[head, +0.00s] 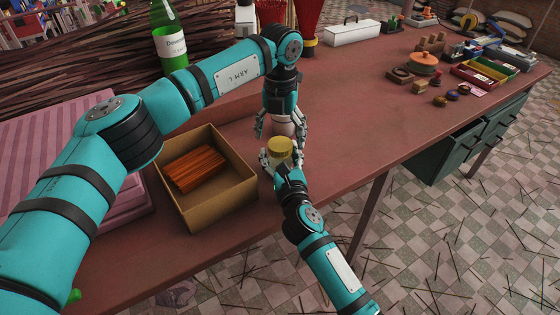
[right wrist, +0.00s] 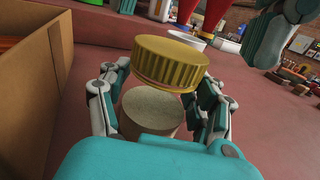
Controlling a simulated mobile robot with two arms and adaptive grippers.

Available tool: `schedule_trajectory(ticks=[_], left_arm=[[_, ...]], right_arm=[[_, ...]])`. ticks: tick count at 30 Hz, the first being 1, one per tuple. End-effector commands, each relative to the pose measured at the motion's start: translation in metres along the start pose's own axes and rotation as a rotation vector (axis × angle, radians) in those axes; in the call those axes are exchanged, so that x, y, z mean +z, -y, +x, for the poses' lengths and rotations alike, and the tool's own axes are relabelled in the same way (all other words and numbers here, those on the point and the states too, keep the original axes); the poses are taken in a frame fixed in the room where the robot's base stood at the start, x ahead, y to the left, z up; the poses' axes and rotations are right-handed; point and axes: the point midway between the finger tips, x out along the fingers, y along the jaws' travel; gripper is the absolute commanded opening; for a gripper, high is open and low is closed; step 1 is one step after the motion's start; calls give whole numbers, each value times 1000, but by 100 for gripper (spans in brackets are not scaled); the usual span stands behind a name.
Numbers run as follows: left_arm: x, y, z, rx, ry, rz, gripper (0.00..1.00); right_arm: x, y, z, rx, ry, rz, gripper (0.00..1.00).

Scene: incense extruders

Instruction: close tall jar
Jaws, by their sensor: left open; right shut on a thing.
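The tall jar (right wrist: 150,110) has clear walls, pale powder inside and a ribbed gold lid (right wrist: 170,66) at its top. In the head view the gold lid (head: 280,145) shows near the table's front edge. I cannot tell whether the lid is fully seated. My right gripper (head: 279,158) is shut around the jar's body, a finger on each side; the fingers also show in the right wrist view (right wrist: 160,105). My left gripper (head: 281,126) is open, pointing down just behind the jar, apart from the lid. A pale round thing (head: 283,128) shows between its fingers.
A cardboard box (head: 236,197) with orange-brown sticks (head: 195,168) stands left of the jar. A green bottle (head: 168,38), a white case (head: 352,32) and red funnel-like things (head: 308,22) are behind. Small items lie at the far right. The table (head: 350,110) right of the jar is clear.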

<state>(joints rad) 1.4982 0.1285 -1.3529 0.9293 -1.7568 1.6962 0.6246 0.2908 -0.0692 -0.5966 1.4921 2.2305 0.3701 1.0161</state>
Motion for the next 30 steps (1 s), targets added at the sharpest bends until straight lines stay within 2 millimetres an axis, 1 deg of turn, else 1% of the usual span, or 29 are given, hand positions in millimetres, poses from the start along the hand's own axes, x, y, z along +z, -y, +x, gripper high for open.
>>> schedule_trajectory(ticks=[1, 4, 11, 12, 15, 16, 25, 28, 30], left_arm=[[0, 0, -8, 0, 2, 0, 84], [0, 0, -19, 0, 0, 0, 84], [0, 0, -21, 0, -1, 0, 84], [0, 0, -21, 0, -1, 0, 85], [0, 0, -21, 0, -1, 0, 98], [0, 0, -21, 0, -1, 0, 100], [0, 0, -23, 0, 0, 0, 100], [0, 0, -33, 1, 2, 0, 100], [1, 0, -44, 1, 2, 0, 100]], right_arm=[[0, 0, 0, 0, -1, 1, 0], [-1, 0, 0, 0, -1, 1, 0], [0, 0, 0, 0, -1, 1, 0], [0, 0, 0, 0, -1, 1, 0], [0, 0, 0, 0, -1, 1, 0], [0, 0, 0, 0, -1, 1, 0], [0, 0, 0, 0, -1, 1, 0], [0, 0, 0, 0, -1, 1, 0], [0, 0, 0, 0, -1, 1, 0]])
